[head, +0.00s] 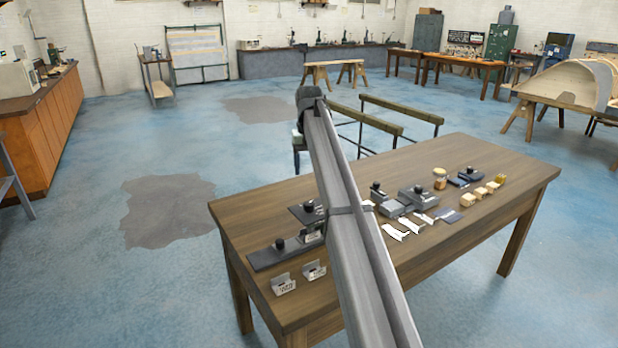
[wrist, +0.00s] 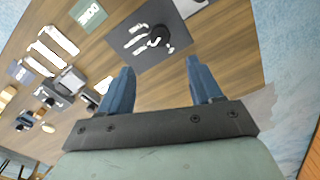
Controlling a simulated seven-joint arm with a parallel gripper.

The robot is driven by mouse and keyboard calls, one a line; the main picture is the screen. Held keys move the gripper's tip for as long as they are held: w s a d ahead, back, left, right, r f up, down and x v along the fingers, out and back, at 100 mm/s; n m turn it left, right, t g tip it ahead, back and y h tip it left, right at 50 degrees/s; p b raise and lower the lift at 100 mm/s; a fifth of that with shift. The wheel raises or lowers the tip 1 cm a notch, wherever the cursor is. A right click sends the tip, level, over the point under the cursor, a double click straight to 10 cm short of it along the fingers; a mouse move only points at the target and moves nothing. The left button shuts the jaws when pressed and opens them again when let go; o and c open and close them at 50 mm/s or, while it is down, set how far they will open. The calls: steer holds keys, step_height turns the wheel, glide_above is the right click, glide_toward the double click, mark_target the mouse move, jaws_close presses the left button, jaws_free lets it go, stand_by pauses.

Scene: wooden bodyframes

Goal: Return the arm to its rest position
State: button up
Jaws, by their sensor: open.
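My gripper (wrist: 160,88) shows in the wrist view with its two blue fingers spread apart and nothing between them. It is above the wooden table, looking down at it. In the head view my long grey arm rises across the middle of the table, and the gripper itself cannot be made out at its far end. A dark plate with a black knob (wrist: 158,36) lies on the table beyond the fingertips in the wrist view, apart from them.
The wooden table (head: 440,260) holds dark knobbed plates (head: 272,256) at left, small label holders (head: 283,284) in front, white pieces (head: 394,232), a jar (head: 440,179) and several wooden blocks (head: 479,193). Behind it stand trestles (head: 400,110). Blue floor (head: 80,270) at left is free.

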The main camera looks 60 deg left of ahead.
steer(key=shift+r, duration=0.5)
